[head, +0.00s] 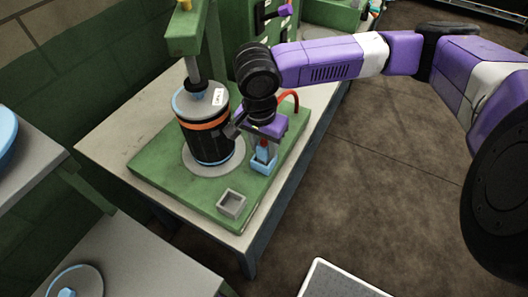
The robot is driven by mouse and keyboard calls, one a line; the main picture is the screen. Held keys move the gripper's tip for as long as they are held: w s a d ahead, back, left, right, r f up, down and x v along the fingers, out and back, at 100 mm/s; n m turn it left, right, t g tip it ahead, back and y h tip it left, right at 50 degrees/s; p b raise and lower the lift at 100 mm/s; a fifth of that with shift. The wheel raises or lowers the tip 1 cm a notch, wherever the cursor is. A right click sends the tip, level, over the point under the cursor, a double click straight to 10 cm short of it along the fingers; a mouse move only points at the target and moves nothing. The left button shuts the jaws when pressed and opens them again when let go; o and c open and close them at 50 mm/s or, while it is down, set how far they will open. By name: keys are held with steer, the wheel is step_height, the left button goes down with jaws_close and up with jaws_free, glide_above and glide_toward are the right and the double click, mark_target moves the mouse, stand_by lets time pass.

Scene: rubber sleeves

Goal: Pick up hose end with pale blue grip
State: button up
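A small pale blue piece (263,166) stands at the right front of the green base plate, with a short red part (263,146) showing just above it. I take these for the hose end and its grip or holder, but cannot separate them clearly. A red hose (292,97) arches out behind my wrist; its link to the blue piece is hidden. My gripper (264,147) points down right over the blue piece, with its fingers close around or beside the red part. The fingers are too small and covered to show whether they are open or touching it.
A black drum (208,142) with an orange band and grey lid stands left of my gripper, under a green press column (215,40). A small grey square cup (231,204) sits at the plate's front. The plate (160,170) lies on a pale table (108,146).

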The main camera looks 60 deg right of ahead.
jaws_close()
steer(key=shift+r, duration=0.1)
step_height(320, 180, up, 20)
steer(key=b, duration=0.1)
stand_by(0.5)
